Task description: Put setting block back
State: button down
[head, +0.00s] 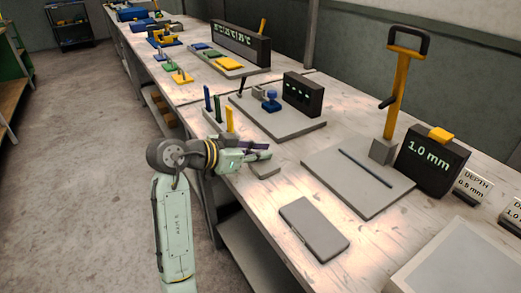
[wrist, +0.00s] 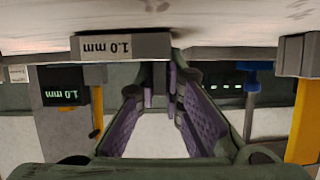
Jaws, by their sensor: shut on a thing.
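The setting block is a small grey block (wrist: 124,47) marked "1.0 mm", seen upside down in the wrist view. In the head view a low grey block (head: 266,170) shows at the bench's front edge, just below my fingertips. My gripper (head: 260,152) reaches in from the left over that edge. In the wrist view my gripper (wrist: 160,75) has its purple-padded fingertips at one end of the block and is shut on it. The fingers partly hide that end. I cannot tell whether the block rests on the bench or is just above it.
A press with a yellow lever (head: 398,90) and a black "1.0 mm" display (head: 433,160) stand right. A flat grey case (head: 314,228) lies in front. Depth signs (head: 474,187) stand far right. A holder with coloured sticks (head: 218,124) is behind my gripper.

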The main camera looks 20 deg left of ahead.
jog(key=shift+f, duration=0.15)
jog(key=c, duration=1.7)
grip_release()
